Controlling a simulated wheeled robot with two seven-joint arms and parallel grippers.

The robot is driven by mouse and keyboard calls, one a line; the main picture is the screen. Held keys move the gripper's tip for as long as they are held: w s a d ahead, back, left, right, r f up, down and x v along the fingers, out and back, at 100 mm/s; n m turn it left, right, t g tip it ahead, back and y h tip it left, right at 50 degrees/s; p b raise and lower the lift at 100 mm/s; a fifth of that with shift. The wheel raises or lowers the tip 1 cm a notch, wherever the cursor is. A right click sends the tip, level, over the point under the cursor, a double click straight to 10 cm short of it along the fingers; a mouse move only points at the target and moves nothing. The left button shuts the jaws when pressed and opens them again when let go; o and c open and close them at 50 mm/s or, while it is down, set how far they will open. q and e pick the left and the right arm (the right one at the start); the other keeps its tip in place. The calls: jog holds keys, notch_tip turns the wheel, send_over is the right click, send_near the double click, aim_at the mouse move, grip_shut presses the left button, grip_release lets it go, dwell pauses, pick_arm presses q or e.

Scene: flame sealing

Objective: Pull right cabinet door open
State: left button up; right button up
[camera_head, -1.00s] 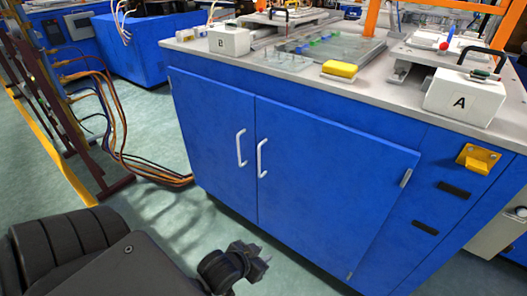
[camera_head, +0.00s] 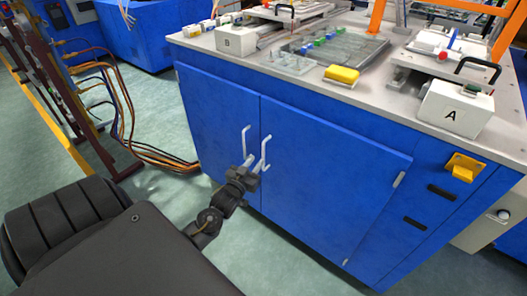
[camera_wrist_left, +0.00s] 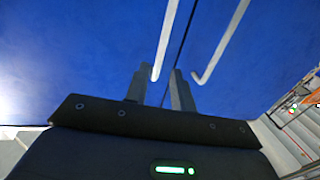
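The blue cabinet has a left door (camera_head: 215,120) and a right door (camera_head: 325,170), both looking shut. The left door has a white handle (camera_head: 245,140) and the right door has a white handle (camera_head: 266,150). My left gripper (camera_head: 251,163) is at the lower ends of these two handles. In the left wrist view its two fingers (camera_wrist_left: 159,88) stand apart, with the lower end of one handle (camera_wrist_left: 165,40) between them. The other handle (camera_wrist_left: 222,40) ends just right of the right finger. I cannot tell whether the fingers touch a handle. My right gripper is out of view.
The countertop above holds a yellow block (camera_head: 342,75), box A (camera_head: 455,108), box B (camera_head: 235,40) and a clear tray. A yellow bracket (camera_head: 464,167) juts from the cabinet front at right. The floor before the right door is clear.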

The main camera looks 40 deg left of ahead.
pick_arm(q)
jog(key=x, duration=0.7)
jog(key=shift+w, duration=0.2)
jog(key=shift+c, duration=0.4)
grip_shut()
